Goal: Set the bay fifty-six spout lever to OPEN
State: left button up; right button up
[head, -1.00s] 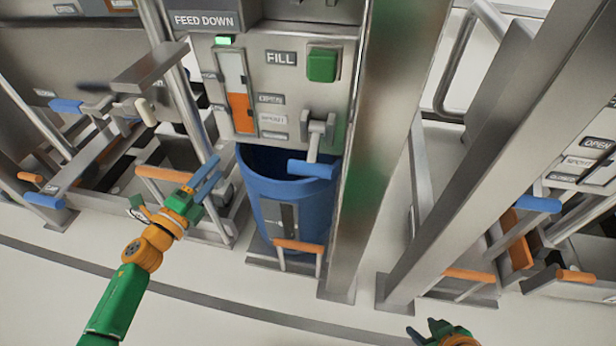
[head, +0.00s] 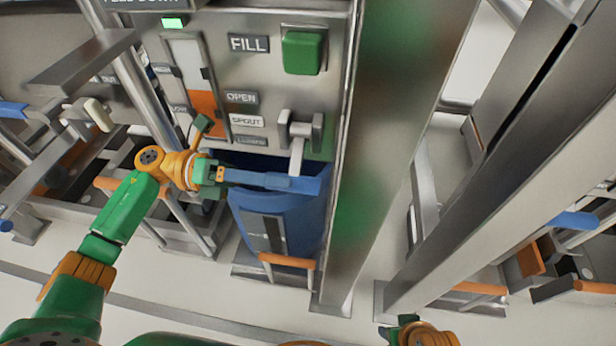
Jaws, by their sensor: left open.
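The spout lever (head: 297,155) is on the front panel beside the OPEN, SPOUT and a third, hard-to-read label (head: 246,121). My left gripper (head: 272,180) is open and reaches in from the left.
The blue bin (head: 283,225) stands below the panel, with an orange-handled bar (head: 287,261) in front. A green button (head: 303,52) is by the FILL label. A steel post (head: 385,130) rises close to the lever's right.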

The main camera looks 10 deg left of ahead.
aim_at(305, 187)
pick_arm(q)
jog(key=d, duration=0.4)
jog(key=shift+d, duration=0.35)
grip_shut()
dwell(1.0)
